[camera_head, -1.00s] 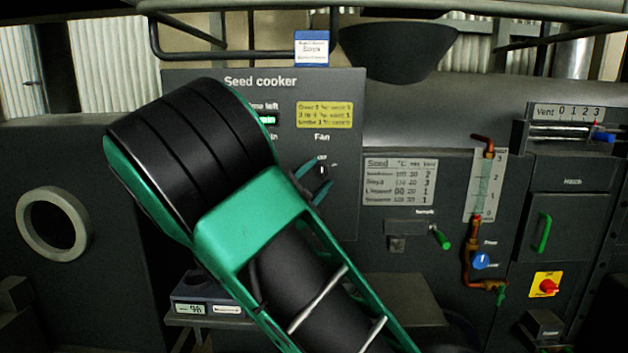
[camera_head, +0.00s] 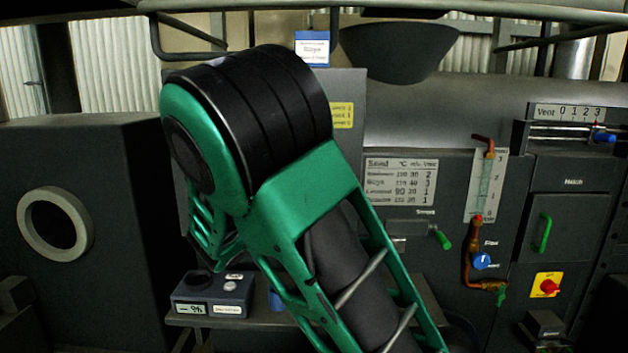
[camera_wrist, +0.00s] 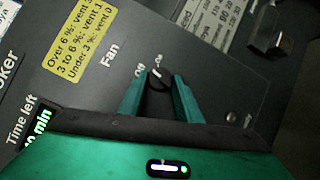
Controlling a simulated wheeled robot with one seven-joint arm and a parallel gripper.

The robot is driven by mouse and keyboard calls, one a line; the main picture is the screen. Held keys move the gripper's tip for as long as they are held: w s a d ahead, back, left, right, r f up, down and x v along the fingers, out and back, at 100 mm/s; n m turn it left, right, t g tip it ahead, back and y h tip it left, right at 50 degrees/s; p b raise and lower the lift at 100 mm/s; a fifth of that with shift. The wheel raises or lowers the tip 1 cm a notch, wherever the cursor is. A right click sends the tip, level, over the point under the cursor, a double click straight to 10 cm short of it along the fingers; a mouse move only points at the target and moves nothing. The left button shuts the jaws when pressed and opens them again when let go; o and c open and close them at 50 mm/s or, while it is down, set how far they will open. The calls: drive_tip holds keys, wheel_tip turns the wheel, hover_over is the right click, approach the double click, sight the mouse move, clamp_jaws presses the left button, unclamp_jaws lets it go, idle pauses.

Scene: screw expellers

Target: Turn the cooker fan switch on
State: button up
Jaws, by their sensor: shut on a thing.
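The cooker fan switch (camera_wrist: 159,77) is a small black knob with a pale pointer mark on the dark Seed cooker panel, seen in the wrist view below the word "Fan". Part of its position lettering shows beside it, but I cannot read the setting surely. My gripper (camera_wrist: 160,84) has its two green fingers on either side of the knob, shut on it. In the head view my arm covers the switch, the fingers and most of the panel.
A yellow vent notice (camera_wrist: 79,46) and the green time display (camera_wrist: 38,127) are on the same panel. In the head view, a seed table plate (camera_head: 400,180), a blue flow knob (camera_head: 481,261) and a red switch (camera_head: 549,286) stand to the right. A small meter box (camera_head: 213,294) sits below.

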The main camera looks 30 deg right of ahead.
drive_tip(key=m+y, duration=0.1)
drive_tip(key=m, duration=0.1)
drive_tip(key=m+y, duration=0.2)
drive_tip(key=m+g+y, duration=0.1)
drive_tip(key=m, duration=0.2)
drive_tip(key=shift+s+d+r, duration=0.15)
drive_tip(key=shift+r, duration=0.2)
drive_tip(key=shift+y, duration=0.3)
drive_tip(key=o, duration=1)
drive_tip(key=v, duration=1)
drive_tip(key=shift+a+r, duration=0.15)
drive_tip(key=shift+a, duration=0.15)
